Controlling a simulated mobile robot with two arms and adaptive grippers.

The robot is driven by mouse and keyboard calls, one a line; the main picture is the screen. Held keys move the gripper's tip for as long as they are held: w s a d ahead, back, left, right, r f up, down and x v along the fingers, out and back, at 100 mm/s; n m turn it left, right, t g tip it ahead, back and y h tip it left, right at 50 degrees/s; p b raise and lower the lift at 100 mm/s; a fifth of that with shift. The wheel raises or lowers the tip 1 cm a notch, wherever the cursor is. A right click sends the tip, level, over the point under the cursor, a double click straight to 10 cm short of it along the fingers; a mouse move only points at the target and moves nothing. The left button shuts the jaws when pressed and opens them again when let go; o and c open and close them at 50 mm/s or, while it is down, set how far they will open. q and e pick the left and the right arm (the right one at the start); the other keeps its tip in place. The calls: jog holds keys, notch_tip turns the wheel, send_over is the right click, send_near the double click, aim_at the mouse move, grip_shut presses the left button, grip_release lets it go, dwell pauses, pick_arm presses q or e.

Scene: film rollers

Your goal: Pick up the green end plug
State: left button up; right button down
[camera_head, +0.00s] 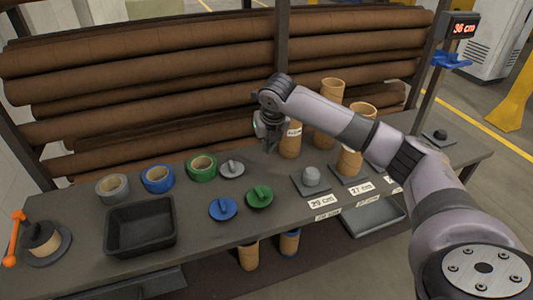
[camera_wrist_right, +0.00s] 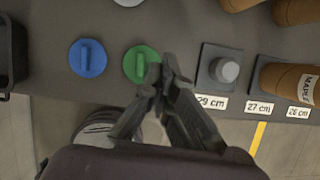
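The green end plug (camera_head: 259,197) is a round disc with a raised grip bar. It lies on the dark table, just right of a blue plug. It also shows in the right wrist view (camera_wrist_right: 138,65), its right edge close to the fingertips in the picture. My right gripper (camera_head: 267,148) hangs fingers down over the table, behind the green plug and apart from it. In the wrist view its fingertips (camera_wrist_right: 161,68) come close together with nothing visible between them. My left gripper is not in view.
The blue plug (camera_head: 222,209) and a grey plug (camera_head: 231,169) lie near the green one. A black tray (camera_head: 141,252) stands left, tape rolls (camera_head: 202,167) behind. Cardboard tubes (camera_head: 289,140) and a grey plug on a square pad (camera_head: 311,178) stand right. Brown rolls (camera_head: 150,90) fill the rack behind.

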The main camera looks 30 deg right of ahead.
jog(key=shift+c, duration=2.4)
grip_release()
